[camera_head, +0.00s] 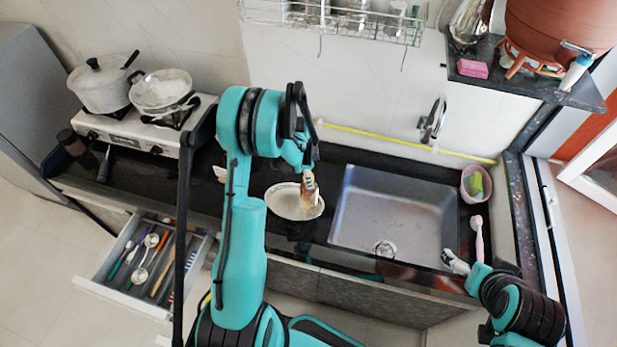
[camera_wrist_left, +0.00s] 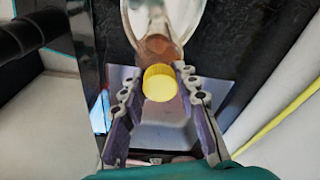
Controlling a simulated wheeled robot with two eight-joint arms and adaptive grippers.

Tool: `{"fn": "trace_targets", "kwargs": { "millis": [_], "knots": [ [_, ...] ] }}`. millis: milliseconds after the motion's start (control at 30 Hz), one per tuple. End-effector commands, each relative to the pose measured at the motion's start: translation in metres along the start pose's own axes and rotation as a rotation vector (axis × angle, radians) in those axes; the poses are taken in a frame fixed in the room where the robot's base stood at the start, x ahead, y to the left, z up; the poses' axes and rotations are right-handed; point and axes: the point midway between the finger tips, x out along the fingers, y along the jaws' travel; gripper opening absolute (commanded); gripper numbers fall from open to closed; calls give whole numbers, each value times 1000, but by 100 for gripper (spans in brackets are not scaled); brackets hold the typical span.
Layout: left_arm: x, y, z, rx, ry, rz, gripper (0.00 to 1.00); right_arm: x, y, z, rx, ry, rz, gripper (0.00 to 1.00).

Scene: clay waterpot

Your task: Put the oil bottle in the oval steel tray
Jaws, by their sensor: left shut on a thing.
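The oval steel tray (camera_head: 284,204) lies on the black counter left of the sink. The oil bottle (camera_head: 310,191), brownish with a yellow cap, overlaps the tray's right half in the head view. My left gripper (camera_head: 308,176) is shut on the oil bottle from above. In the left wrist view the yellow cap of the oil bottle (camera_wrist_left: 160,84) sits between the fingers of my left gripper (camera_wrist_left: 160,72), with the tray (camera_wrist_left: 190,14) beyond it. I cannot tell whether the bottle touches the tray. My right gripper (camera_head: 455,262) is at the sink's front right corner, its jaws unclear.
The steel sink (camera_head: 395,215) is right of the tray. A pink tub (camera_head: 475,184) stands right of the sink. A stove (camera_head: 140,130) with pots is at the left. An open drawer (camera_head: 140,265) with utensils juts out below. A wire rack (camera_head: 335,20) hangs above.

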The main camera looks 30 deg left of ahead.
Motion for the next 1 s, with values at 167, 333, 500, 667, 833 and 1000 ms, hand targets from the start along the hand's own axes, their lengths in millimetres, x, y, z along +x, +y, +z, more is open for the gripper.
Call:
{"fn": "trace_targets", "kwargs": {
  "millis": [167, 333, 500, 667, 833, 1000],
  "knots": [
    [3, 0, 0, 0, 0, 0, 46, 3, 0, 2, 0, 0, 0, 100],
    [2, 0, 0, 0, 0, 0, 52, 2, 0, 2, 0, 0, 0, 100],
    [1, 0, 0, 0, 0, 0, 52, 2, 0, 1, 0, 0, 0, 100],
    [-12, 0, 0, -1, 0, 0, 52, 0, 0, 0, 0, 0, 0, 100],
    [-49, 0, 0, -1, 0, 0, 52, 0, 0, 0, 0, 0, 0, 100],
    [-86, 0, 0, -1, 0, 0, 52, 0, 0, 0, 0, 0, 0, 100]
  ]
}}
